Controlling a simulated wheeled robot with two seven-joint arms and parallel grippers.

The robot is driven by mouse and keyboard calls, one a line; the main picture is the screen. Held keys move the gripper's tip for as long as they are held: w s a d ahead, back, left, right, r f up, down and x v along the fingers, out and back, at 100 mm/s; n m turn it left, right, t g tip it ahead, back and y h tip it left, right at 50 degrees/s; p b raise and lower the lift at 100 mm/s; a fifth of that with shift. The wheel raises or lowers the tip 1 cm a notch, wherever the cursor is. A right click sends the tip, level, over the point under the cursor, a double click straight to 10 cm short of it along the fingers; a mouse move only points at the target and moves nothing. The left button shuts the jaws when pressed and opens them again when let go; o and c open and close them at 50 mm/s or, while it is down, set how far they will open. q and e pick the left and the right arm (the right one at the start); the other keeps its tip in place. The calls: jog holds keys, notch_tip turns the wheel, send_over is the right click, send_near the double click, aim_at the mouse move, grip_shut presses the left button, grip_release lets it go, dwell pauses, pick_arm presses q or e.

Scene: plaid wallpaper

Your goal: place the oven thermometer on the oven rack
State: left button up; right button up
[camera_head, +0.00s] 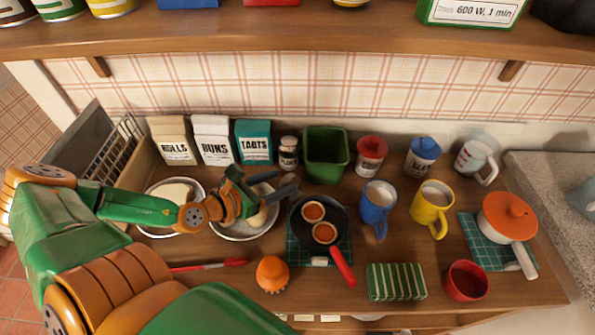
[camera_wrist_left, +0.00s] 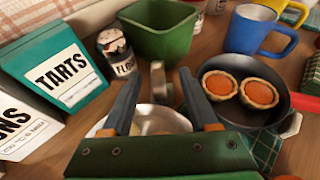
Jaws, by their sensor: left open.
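My left gripper (camera_head: 279,184) is open above the right-hand metal bowl (camera_head: 236,232). In the left wrist view, its two dark fingers (camera_wrist_left: 160,80) are apart, with an upright pale, narrow thing (camera_wrist_left: 158,82) visible between them. I cannot tell whether that is the oven thermometer or whether it stands in or behind the bowl. No dial can be made out, so the thermometer is not clearly identified. The wire oven rack (camera_head: 113,150) is at the far left, inside an open-fronted box, partly hidden by its wall. My right gripper is not in view.
Cartons and a green bin (camera_head: 326,155) line the back. A dark pan (camera_head: 335,228) with two tarts is right of the gripper; blue (camera_head: 377,207) and yellow (camera_head: 431,207) mugs stand beyond. A shelf (camera_head: 300,38) overhangs the counter.

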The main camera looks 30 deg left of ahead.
aim_at(286, 178)
pick_arm(q)
jog(key=w+f+b, duration=0.1)
jog(key=b, duration=0.1)
jog(key=shift+b, duration=0.35)
jog(key=w, duration=0.2)
jog(key=shift+w+d+f, duration=0.1)
jog(key=shift+w+f, duration=0.15)
jog(key=shift+w, duration=0.15)
jog(key=shift+w+d, duration=0.15)
jog(key=shift+w, duration=0.05)
jog(key=shift+s+d, duration=0.1)
jog(key=shift+s, duration=0.05)
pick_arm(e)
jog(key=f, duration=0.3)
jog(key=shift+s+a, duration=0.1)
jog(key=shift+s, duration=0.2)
pick_arm(q)
grip_shut()
